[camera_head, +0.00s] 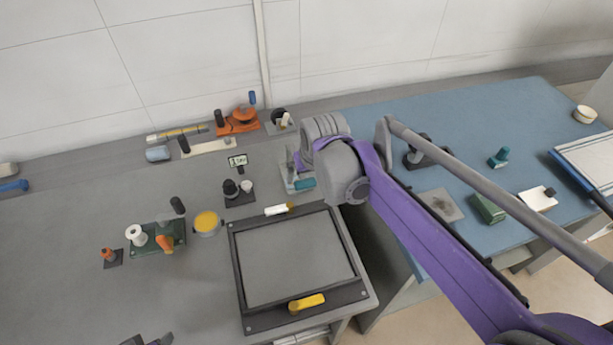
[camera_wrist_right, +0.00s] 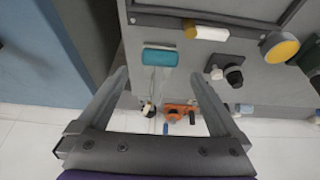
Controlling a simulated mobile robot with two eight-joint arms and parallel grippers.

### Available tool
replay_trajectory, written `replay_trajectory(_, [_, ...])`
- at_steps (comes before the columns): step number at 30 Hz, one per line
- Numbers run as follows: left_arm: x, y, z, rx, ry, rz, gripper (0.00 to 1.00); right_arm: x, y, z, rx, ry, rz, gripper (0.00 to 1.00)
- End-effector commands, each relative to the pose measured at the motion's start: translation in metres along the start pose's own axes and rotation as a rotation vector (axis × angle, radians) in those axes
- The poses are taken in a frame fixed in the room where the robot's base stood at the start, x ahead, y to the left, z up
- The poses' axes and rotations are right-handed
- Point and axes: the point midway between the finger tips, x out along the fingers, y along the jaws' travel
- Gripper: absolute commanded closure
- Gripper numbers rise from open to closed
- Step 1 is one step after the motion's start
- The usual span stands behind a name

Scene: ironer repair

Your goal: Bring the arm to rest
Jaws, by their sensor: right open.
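My right arm, purple and grey, reaches in from the right in the head view. Its wrist hangs over the gap between the grey bench (camera_head: 60,240) and the blue table (camera_head: 470,120). My right gripper (camera_wrist_right: 158,78) is open in the right wrist view, with nothing between its two grey fingers. Its fingers are mostly hidden behind the wrist in the head view. A teal handle (camera_head: 305,184) on a grey plate lies close to the wrist. The handle also shows beyond the fingertips in the right wrist view (camera_wrist_right: 160,57), apart from them.
A black-framed panel (camera_head: 240,290) with a yellow handle (camera_head: 307,301) lies in front. An orange tool (camera_head: 238,122), a yellow disc (camera_head: 206,222) and a green base (camera_head: 176,232) stand on the bench. A green block (camera_head: 487,208) sits on the blue table. A wall closes the back.

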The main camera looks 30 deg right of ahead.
Motion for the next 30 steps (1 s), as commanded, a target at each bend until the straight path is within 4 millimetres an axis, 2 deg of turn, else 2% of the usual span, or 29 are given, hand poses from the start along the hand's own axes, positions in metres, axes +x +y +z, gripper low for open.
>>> replay_trajectory(16, [0.0,0.0,0.0,0.0,0.0,0.0,0.45,-0.003,0.0,0.0,0.0,0.0,0.0,0.0])
replay_trajectory(19, [0.0,0.0,0.0,0.0,0.0,0.0,0.45,-0.005,-0.003,0.007,-0.008,0.002,-0.004,0.0])
replay_trajectory(23, [-0.001,0.0,-0.001,0.0,0.001,0.0,0.45,-0.012,-0.018,0.043,-0.05,0.014,-0.023,0.0])
replay_trajectory(30, [-0.004,0.0,-0.004,0.0,0.003,0.0,0.45,-0.016,-0.043,0.143,-0.157,0.048,-0.073,0.0])
